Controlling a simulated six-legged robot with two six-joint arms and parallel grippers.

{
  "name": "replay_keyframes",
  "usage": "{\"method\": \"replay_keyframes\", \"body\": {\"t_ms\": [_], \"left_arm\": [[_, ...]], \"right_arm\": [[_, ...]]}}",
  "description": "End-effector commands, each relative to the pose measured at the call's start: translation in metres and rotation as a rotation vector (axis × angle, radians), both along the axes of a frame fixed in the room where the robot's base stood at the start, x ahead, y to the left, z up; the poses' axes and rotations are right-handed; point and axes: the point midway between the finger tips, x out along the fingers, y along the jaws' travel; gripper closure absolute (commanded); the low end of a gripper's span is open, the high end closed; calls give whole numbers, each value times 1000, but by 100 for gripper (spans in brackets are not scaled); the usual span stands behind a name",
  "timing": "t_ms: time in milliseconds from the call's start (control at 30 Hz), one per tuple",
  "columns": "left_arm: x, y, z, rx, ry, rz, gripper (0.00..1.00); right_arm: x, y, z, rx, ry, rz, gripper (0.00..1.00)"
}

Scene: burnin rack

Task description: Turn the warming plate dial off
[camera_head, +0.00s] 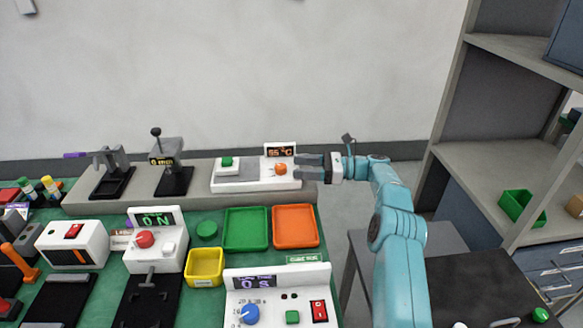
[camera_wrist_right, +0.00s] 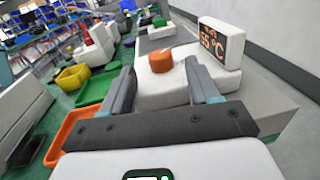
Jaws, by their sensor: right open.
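The warming plate (camera_head: 255,184) is a white unit with a grey plate on the raised shelf at the back of the bench. Its orange dial (camera_head: 280,169) sits at the right end, below a display (camera_head: 280,150) reading 55 °C. My right gripper (camera_head: 298,167) is open and empty, just right of the dial. In the right wrist view, the dial (camera_wrist_right: 161,60) shows between and slightly beyond the two fingertips (camera_wrist_right: 158,68), with gaps on both sides. A small green piece (camera_head: 227,161) sits on the plate's left end. My left gripper is not in view.
Green (camera_head: 246,229) and orange (camera_head: 295,226) trays lie in front of the shelf, with a yellow bin (camera_head: 205,267) nearby. A white console with a blue knob (camera_head: 249,314) stands at the front. Black stands (camera_head: 174,180) are left of the plate. A wall rises behind.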

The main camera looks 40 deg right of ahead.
Motion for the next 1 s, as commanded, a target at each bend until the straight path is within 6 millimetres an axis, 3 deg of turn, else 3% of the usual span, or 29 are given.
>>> {"method": "replay_keyframes", "body": {"t_ms": [233,633,1000], "left_arm": [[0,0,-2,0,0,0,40],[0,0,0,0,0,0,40],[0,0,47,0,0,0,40]], "right_arm": [[-24,-22,0,-1,-1,0,39],[-26,-23,3,0,0,2,40],[-26,-23,49,0,0,1,40]]}}
